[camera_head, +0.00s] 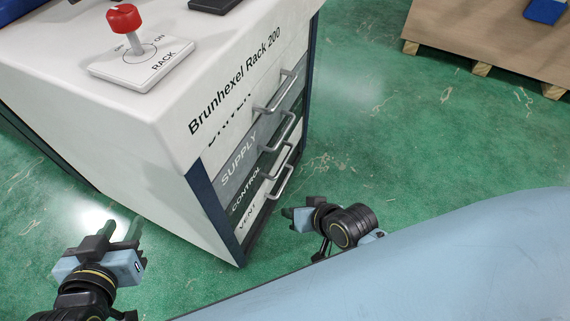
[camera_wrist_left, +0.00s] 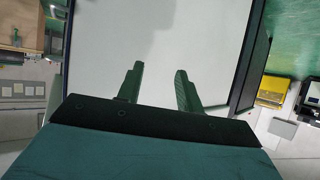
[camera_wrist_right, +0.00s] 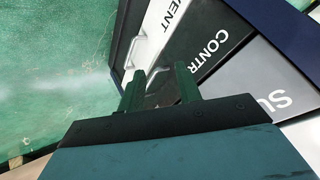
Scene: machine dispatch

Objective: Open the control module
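The rack (camera_head: 150,150) is a white cabinet with stacked modules on its front. The dark green control module (camera_head: 246,190), labelled CONTROL, sits between the SUPPLY and VENT modules and looks closed. Its label also shows in the right wrist view (camera_wrist_right: 212,52). My right gripper (camera_head: 290,214) is open and empty, low in front of the modules. In the right wrist view, a handle (camera_wrist_right: 157,73) appears between its fingertips (camera_wrist_right: 160,80), apparently the control handle; contact cannot be told. My left gripper (camera_head: 121,228) is open and empty beside the rack's white side panel (camera_wrist_left: 150,40).
A red-knobbed switch (camera_head: 125,20) stands on the rack's top. Grey handles of neighbouring modules, such as the supply module (camera_head: 240,160), stick out close together. A wooden pallet (camera_head: 480,50) lies at the upper right. Green floor (camera_head: 370,130) is clear before the rack.

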